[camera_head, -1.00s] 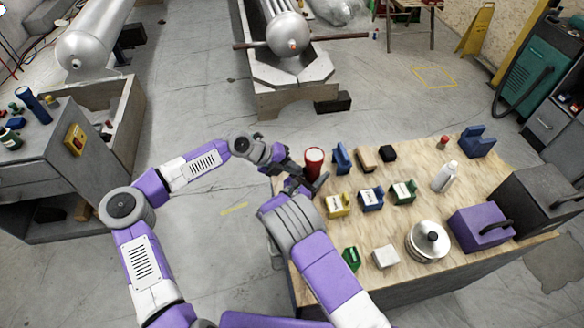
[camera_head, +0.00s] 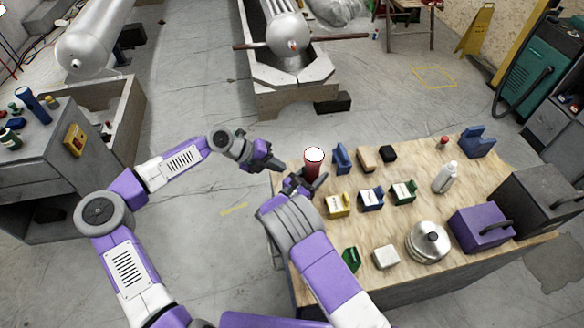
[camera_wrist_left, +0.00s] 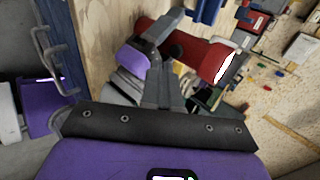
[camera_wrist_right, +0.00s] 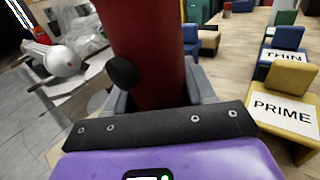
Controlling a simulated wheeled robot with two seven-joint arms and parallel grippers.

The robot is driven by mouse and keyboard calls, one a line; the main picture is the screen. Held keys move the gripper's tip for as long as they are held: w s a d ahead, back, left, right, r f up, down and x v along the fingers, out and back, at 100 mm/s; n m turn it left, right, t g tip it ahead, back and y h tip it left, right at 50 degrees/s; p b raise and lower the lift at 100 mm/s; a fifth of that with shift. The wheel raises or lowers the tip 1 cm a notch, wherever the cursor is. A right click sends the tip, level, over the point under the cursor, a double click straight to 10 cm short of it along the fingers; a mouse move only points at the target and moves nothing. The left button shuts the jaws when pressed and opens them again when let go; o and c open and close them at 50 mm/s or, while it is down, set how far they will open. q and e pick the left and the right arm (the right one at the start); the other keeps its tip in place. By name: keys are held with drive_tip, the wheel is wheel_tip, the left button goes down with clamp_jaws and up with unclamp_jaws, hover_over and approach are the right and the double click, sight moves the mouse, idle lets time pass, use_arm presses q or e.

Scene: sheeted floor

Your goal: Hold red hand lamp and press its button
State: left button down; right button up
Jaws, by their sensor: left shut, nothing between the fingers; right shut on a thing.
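The red hand lamp (camera_head: 313,163) stands upright at the left edge of the wooden table, and its top shows bright white. My right gripper (camera_head: 305,184) is shut on the lamp's body. In the right wrist view the red body (camera_wrist_right: 150,45) sits between the fingers, with a round black button (camera_wrist_right: 122,72) on its side facing the camera. My left gripper (camera_head: 278,166) is shut and empty, a little left of the lamp and apart from it. In the left wrist view the lamp (camera_wrist_left: 195,55) lies beyond the closed fingers (camera_wrist_left: 165,70), its lens glowing white.
Blue, yellow and green labelled holders (camera_head: 371,199) stand right of the lamp on the table (camera_head: 325,262). A silver pot (camera_head: 428,241), a purple box (camera_head: 481,228), and a white bottle (camera_head: 445,176) stand further right. Floor left of the table is clear.

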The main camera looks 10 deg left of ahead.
use_arm(q)
drive_tip(key=v, duration=0.6)
drive_tip(key=shift+a, duration=0.25)
use_arm(e)
drive_tip(key=shift+d, duration=0.25)
use_arm(q)
drive_tip(key=shift+r, duration=0.15)
use_arm(e)
drive_tip(key=o, duration=1.2)
drive_tip(key=shift+o, duration=0.2)
